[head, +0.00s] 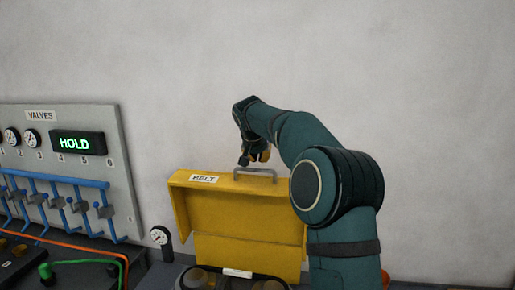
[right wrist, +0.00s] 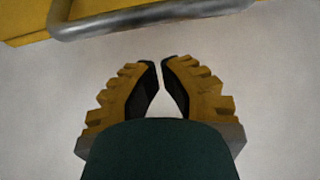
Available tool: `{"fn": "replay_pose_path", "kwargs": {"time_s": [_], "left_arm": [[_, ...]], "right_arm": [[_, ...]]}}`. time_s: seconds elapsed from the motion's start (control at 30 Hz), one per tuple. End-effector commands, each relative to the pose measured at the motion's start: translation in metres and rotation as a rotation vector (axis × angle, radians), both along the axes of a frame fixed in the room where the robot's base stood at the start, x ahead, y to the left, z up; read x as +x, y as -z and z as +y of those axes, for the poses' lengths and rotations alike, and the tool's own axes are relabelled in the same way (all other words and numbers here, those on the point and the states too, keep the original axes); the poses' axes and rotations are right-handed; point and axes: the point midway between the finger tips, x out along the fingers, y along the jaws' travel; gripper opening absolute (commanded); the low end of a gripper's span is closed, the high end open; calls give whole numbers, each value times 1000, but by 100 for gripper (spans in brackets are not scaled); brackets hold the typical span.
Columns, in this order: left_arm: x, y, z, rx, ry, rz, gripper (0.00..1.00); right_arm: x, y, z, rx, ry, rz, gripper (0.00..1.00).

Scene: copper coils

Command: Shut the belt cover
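The yellow belt cover (head: 245,212) stands open in the head view, its lid raised above the machine, with a white label on its upper left whose lettering is hard to read. A grey metal handle (head: 258,171) is on its top edge. My right gripper (head: 254,158) is just above the handle. In the right wrist view the fingertips of my right gripper (right wrist: 160,62) nearly meet, with nothing between them. The handle (right wrist: 150,20) crosses the top of that view, apart from the fingers. My left gripper is in neither view.
A valve panel (head: 60,118) with gauges, a lit HOLD display (head: 78,143) and blue pipes (head: 60,181) stands at the left. A small gauge (head: 159,236) is beside the cover. Orange and green cables lie at the lower left. The wall behind is bare.

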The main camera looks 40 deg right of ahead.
Motion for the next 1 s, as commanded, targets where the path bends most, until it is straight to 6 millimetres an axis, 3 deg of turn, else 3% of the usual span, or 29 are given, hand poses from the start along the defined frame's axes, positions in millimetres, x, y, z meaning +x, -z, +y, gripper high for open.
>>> {"fn": "replay_pose_path", "kwargs": {"time_s": [0.3, 0.77, 1.0], "left_arm": [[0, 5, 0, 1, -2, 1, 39], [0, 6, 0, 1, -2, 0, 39], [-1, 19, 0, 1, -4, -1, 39]], "right_arm": [[-15, 8, 19, 0, -1, 0, 0], [-17, 8, 21, -1, 0, -1, 0], [-19, 13, 24, -24, -1, -19, 0]]}}
